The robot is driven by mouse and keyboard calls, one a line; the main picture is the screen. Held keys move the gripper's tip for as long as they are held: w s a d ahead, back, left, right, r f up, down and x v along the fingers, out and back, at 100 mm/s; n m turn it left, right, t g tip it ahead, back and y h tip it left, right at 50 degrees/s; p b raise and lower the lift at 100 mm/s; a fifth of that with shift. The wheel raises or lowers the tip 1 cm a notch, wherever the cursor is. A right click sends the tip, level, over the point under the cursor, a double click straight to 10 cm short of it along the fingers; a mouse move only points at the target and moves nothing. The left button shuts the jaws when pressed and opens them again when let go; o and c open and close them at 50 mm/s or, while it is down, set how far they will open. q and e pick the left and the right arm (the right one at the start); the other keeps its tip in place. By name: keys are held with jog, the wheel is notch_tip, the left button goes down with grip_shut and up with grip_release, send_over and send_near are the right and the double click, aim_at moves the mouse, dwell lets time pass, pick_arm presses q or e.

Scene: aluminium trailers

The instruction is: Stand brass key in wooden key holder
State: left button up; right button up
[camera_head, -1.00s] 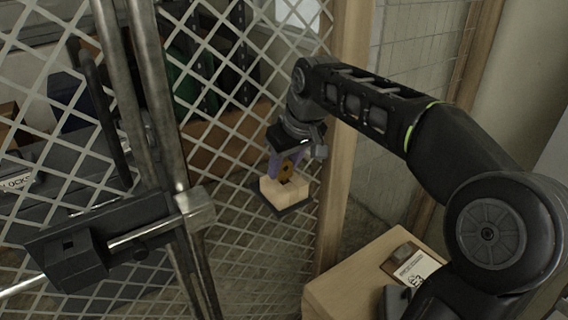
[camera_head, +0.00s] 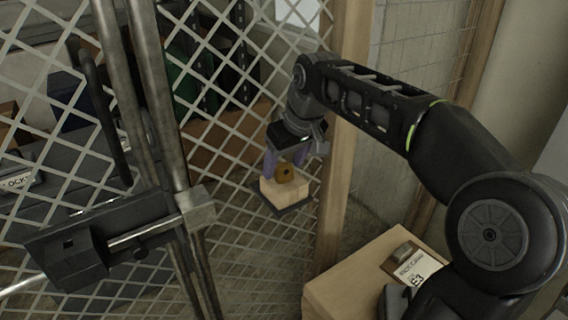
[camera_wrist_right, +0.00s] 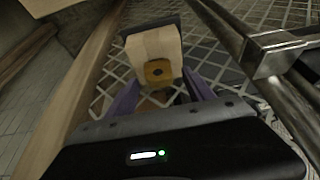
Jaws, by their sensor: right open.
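The brass key (camera_head: 285,173) stands upright in the wooden key holder (camera_head: 287,195), a pale block on a dark base against the mesh. My right gripper (camera_head: 285,160) is above the holder with its purple fingers open, one on each side of the key's round head. In the right wrist view, the key's head with its hole (camera_wrist_right: 158,71) sits at the holder's (camera_wrist_right: 153,45) near end, and the open fingers (camera_wrist_right: 160,82) stand apart from it. The key's lower part is hidden in the holder. My left gripper is out of view.
A metal mesh panel (camera_head: 235,135) stands behind the holder, with a wooden post (camera_head: 335,200) to the right. A gate bolt and lock box (camera_head: 110,240) are at the left. A wooden box (camera_head: 345,275) with a labelled padlock-like item (camera_head: 412,262) is at the lower right.

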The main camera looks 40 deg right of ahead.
jog(key=v, duration=0.7)
jog(key=shift+r, duration=0.15)
jog(key=shift+s, duration=0.1)
dwell(0.6)
